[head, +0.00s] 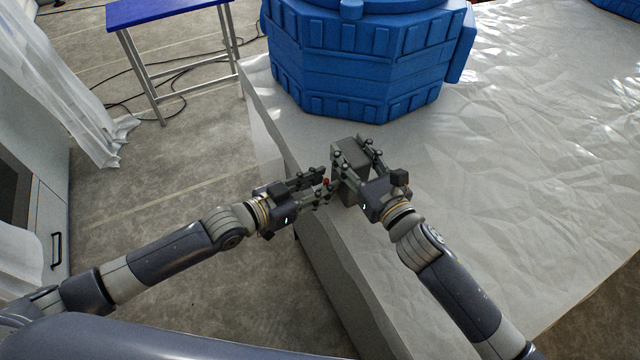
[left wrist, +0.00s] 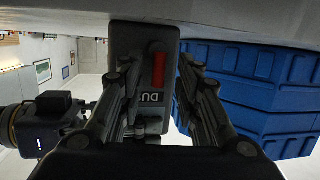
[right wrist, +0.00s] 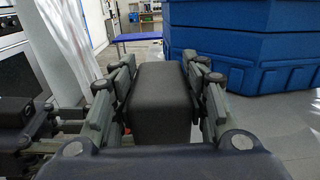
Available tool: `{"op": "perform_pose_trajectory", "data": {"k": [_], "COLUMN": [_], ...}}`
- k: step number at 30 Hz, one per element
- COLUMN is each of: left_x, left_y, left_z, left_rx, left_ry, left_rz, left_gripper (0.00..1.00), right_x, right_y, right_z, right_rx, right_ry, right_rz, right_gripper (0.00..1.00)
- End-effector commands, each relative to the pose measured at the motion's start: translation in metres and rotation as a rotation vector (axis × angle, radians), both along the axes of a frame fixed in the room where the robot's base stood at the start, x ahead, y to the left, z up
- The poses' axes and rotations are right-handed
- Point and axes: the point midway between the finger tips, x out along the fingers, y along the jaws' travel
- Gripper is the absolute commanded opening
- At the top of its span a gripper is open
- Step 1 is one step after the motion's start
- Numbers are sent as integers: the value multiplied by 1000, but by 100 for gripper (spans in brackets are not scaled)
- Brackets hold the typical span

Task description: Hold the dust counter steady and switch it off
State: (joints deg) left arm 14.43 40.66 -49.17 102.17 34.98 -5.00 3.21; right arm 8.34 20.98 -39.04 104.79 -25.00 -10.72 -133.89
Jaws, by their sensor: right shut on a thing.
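The dust counter (head: 352,156) is a dark grey box standing on the near left edge of the white-covered table. My right gripper (head: 351,163) is shut on it, with one finger on each side, as the right wrist view shows the box (right wrist: 160,95) between the fingers. In the left wrist view its face (left wrist: 143,38) carries a red switch (left wrist: 158,70) and partly hidden lettering. My left gripper (head: 321,184) is open in front of that face. Its fingers are on either side of the red switch, apart from it in that view. Whether they touch the face is unclear.
A large blue ribbed container (head: 365,65) stands on the table behind the counter. The white crinkled table cover (head: 530,150) is clear to the right. A blue-topped stand (head: 165,10) and cables are on the floor at the back left.

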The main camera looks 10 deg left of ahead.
Motion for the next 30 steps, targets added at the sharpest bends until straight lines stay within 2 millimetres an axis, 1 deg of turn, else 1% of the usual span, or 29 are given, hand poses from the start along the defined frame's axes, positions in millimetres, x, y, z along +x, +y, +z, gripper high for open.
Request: {"op": "perform_pose_trajectory", "data": {"k": [1, 5, 8, 11, 18, 21, 24, 30], "left_x": [-1, -2, -6, -16, -51, -62, -72, -81], "left_y": [-1, 0, 5, 14, 49, 61, 70, 80], "left_z": [-1, -1, 0, 3, 14, 19, 22, 27], "left_rx": [-1, -1, 0, 1, 3, 2, 2, 0], "left_ry": [1, 2, 3, 5, 5, 4, 4, 1], "left_rz": [-1, -1, -1, -2, -2, -1, -1, 0], "left_gripper": [31, 31, 31, 31, 31, 31, 31, 31], "right_x": [-1, -1, -1, -1, -1, -1, -1, -1], "right_y": [0, 0, 0, 0, 0, 0, 0, 0], "right_z": [-5, -5, -5, -5, -5, -5, -5, -5], "right_rx": [-3, -3, -2, -2, -2, -2, -2, -1], "right_ry": [9, 9, 10, 11, 11, 11, 11, 11], "right_rz": [-1, -1, -1, -1, -1, -1, 0, 0], "right_gripper": [10, 10, 10, 10, 10, 10, 10, 10]}}
